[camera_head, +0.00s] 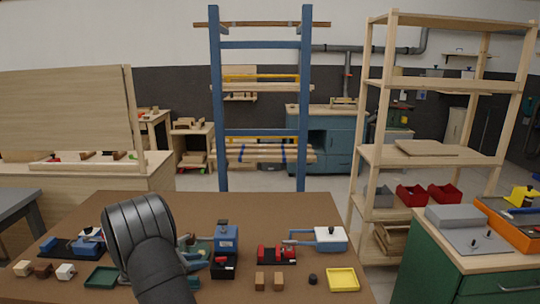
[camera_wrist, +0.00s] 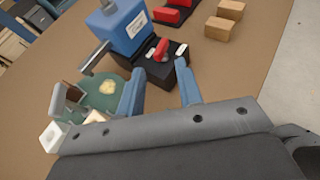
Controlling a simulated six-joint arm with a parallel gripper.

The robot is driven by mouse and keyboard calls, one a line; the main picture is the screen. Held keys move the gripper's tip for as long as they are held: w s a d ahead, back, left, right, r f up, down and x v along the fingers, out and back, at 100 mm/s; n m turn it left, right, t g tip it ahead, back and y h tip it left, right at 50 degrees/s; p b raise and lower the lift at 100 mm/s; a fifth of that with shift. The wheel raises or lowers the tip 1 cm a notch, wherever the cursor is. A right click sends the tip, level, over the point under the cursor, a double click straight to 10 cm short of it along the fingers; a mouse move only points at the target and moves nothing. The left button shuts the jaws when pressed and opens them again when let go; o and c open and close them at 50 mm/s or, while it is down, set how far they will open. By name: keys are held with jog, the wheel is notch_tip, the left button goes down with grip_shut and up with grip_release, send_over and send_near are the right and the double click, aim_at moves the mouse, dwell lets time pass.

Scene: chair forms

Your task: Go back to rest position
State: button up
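My gripper (camera_wrist: 160,68) shows in the wrist view as two blue fingers with a clear gap between them, empty. It is over the brown table (camera_head: 300,211), beside a blue block-like device on a black base (camera_head: 225,240), which also shows in the wrist view (camera_wrist: 125,22). A small red part (camera_wrist: 161,49) on the black base appears just beyond the fingertips. A green round piece (camera_wrist: 100,93) with a pale lump lies left of the fingers. In the head view my dark arm hides part of the table, and the fingers are mostly hidden.
On the table are a green tray (camera_head: 103,277), a yellow tray (camera_head: 343,279), a red piece on a black base (camera_head: 277,254), a blue-rimmed white box (camera_head: 330,238), wooden blocks (camera_head: 260,281) and a black knob (camera_head: 313,279). The table's far side is clear. A wooden shelf (camera_head: 430,155) stands right.

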jog(key=s+a+r+m+g, duration=0.1)
jog(key=s+a+r, duration=0.2)
jog(key=s, duration=0.2)
jog(key=shift+s+a+r, duration=0.15)
jog(key=shift+s+a, duration=0.2)
jog(key=shift+o, duration=0.2)
jog(key=o, duration=0.5)
jog(key=m+g+y, duration=0.3)
jog(key=m+y, duration=0.8)
jog(key=m, duration=1.2)
send_near(221, 258)
jog(key=x, duration=0.8)
jog(key=shift+w, duration=0.15)
